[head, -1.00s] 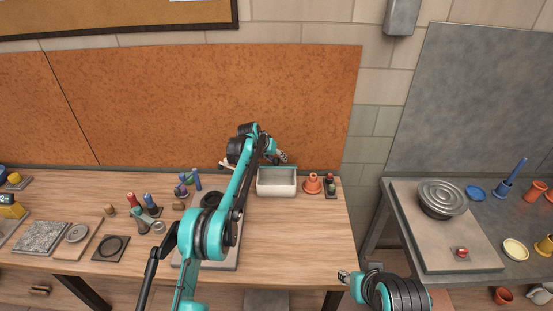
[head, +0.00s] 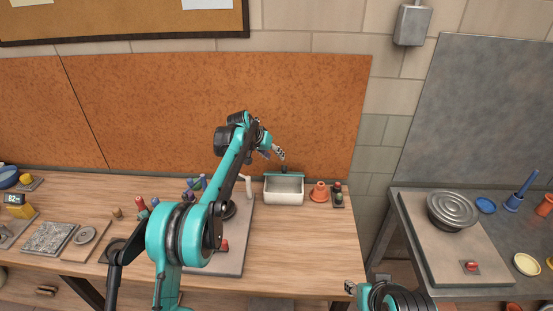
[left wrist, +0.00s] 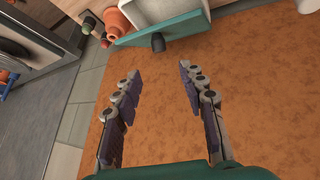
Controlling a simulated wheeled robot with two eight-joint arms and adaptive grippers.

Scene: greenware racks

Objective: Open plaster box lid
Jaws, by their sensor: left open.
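The plaster box (head: 284,198) is a white open-topped box at the back of the wooden table, and its pale inside shows in the head view. Its teal lid (left wrist: 188,34) stands raised along the back edge, with a dark knob (left wrist: 158,42) facing the wall side. My left gripper (head: 279,152) is above and behind the box near the orange board. In the left wrist view its two fingers (left wrist: 159,70) are spread and empty, with the knob just beyond the tips, apart from them. My right gripper (head: 350,287) is low at the table's front right; its jaws are too small to judge.
The table front right of that board is clear. A grey table (head: 425,262) stands at the right.

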